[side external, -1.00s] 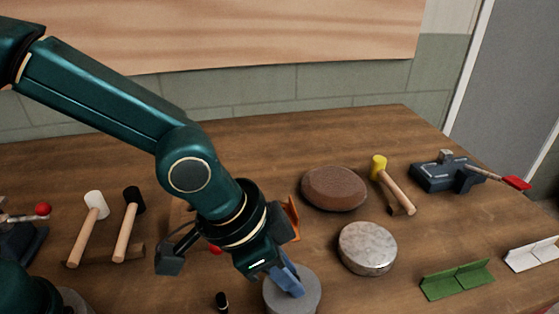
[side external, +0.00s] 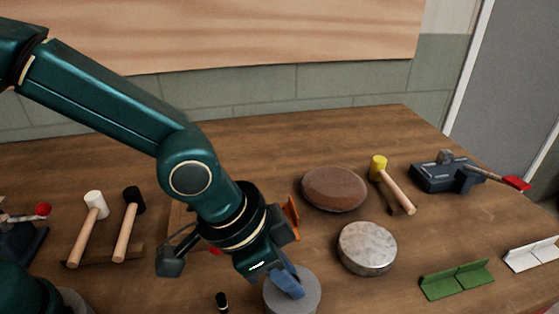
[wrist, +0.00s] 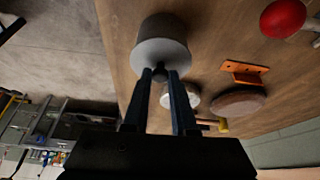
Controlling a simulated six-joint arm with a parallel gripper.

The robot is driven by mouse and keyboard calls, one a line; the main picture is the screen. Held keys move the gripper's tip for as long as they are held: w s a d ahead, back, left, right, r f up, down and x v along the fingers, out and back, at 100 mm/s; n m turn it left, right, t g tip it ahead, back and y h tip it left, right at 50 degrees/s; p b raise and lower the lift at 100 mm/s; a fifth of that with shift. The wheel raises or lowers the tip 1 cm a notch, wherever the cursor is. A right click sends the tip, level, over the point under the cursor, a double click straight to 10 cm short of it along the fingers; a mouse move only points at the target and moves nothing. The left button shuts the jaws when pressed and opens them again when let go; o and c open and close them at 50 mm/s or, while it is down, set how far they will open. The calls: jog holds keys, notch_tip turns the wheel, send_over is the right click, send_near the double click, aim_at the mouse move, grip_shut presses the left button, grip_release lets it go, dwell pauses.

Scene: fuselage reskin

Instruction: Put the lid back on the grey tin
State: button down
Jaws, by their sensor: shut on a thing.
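The grey tin (wrist: 165,25) stands at the front of the bench, at the bottom edge of the side view, with its round grey lid (side external: 308,289) uppermost. In the wrist view the lid's face (wrist: 160,52) lines up with the tin's body, and a small dark knob stands out from its middle. My gripper (side external: 289,291) points down at the lid, its blue fingers shut on the knob; it also shows in the wrist view (wrist: 160,75). My fingers partly hide the lid's top. I cannot tell whether the lid is fully seated.
A round metal tin (side external: 367,249) and a brown oval pad (side external: 335,188) lie to the right. A yellow-headed mallet (side external: 392,184), a dark vise-like tool (side external: 447,172) and a green angle piece (side external: 457,280) lie farther right. A small black-topped object (side external: 222,301) stands left of the grey tin.

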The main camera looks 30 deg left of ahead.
dwell(0.4)
jog(key=shift+c, duration=0.8)
grip_release()
jog(key=shift+r, duration=0.1)
jog(key=shift+r, duration=3.4)
